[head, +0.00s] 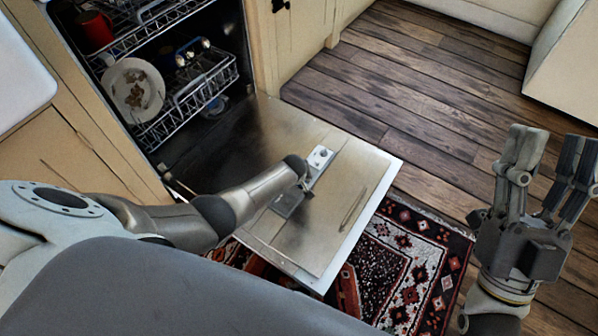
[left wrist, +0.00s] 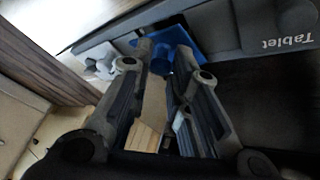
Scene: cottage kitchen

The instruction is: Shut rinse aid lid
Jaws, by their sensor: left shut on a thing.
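The dishwasher door (head: 335,160) lies folded down flat, with a grey dispenser (head: 318,172) on its inner face. In the left wrist view, the blue rinse aid lid (left wrist: 182,57) stands raised from the dispenser, between the tips of my left gripper (left wrist: 164,60). These fingers are shut on it. In the head view my left gripper (head: 303,186) is over the dispenser and hides part of it. The dispenser's dark cover marked "Tablet" (left wrist: 275,28) is beside the blue lid. My right gripper (head: 545,165) is open and empty, away from the door at the right.
The dishwasher racks (head: 195,85) hold a soiled plate (head: 133,90), a red cup (head: 96,30) and other dishes. A patterned rug (head: 410,265) lies under and beside the door. The wooden floor (head: 420,90) behind the door is clear.

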